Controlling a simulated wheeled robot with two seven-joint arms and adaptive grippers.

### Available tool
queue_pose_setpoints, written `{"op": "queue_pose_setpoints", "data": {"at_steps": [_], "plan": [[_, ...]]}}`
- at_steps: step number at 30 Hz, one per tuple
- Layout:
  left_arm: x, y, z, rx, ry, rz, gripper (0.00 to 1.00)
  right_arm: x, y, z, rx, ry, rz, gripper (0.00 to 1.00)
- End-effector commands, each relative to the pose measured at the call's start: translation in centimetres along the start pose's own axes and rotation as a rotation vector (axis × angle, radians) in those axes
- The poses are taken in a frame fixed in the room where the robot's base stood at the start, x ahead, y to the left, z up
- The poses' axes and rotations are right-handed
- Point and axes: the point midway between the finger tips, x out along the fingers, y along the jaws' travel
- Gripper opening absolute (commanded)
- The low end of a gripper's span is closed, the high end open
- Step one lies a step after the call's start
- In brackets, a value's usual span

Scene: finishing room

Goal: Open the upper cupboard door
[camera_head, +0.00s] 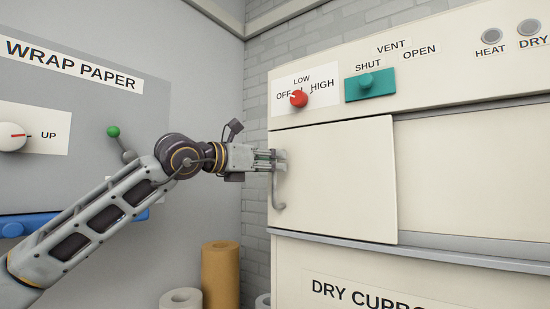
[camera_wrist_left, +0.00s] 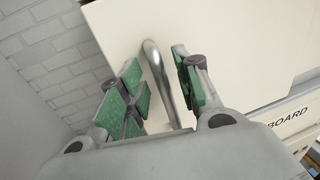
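The upper cupboard door (camera_head: 345,185) is a cream panel on the white cabinet front. It looks closed or nearly so. Its upright metal handle (camera_head: 278,195) is near its left edge; the handle's upper part is hidden behind my gripper. My left gripper (camera_head: 277,160) reaches in from the left at the handle's upper part. In the left wrist view the handle (camera_wrist_left: 162,75) runs between the green-padded fingers (camera_wrist_left: 165,88), which stand apart on either side of it with gaps visible. My right gripper is out of view.
Above the door are a red knob (camera_head: 299,99), a teal vent slider (camera_head: 370,86) and grey buttons (camera_head: 491,36). At left are a grey panel with a white dial (camera_head: 12,137) and a green-tipped lever (camera_head: 114,132). Paper rolls (camera_head: 221,275) stand below my arm.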

Motion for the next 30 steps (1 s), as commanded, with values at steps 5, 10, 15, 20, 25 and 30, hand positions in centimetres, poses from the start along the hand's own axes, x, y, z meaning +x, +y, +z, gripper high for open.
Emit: {"op": "queue_pose_setpoints", "data": {"at_steps": [5, 10, 15, 20, 25, 30], "plan": [[1.1, -0.1, 0.1, 0.000, 0.000, -0.001, 0.33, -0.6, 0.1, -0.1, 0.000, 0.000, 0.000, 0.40], [1.5, 0.0, 0.0, 0.000, 0.000, -0.001, 0.33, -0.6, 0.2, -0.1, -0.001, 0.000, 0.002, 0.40], [1.5, -0.1, 0.0, 0.000, 0.000, -0.001, 0.33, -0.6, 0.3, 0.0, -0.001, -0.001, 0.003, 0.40], [1.5, -0.1, 0.0, 0.000, 0.000, -0.001, 0.22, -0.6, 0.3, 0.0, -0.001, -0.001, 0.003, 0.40], [1.5, -0.1, 0.0, 0.001, 0.000, -0.001, 0.00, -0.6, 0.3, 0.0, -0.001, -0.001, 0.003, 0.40], [1.5, -0.1, 0.0, 0.001, -0.001, -0.002, 0.00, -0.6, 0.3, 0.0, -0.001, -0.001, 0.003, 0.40]]}}
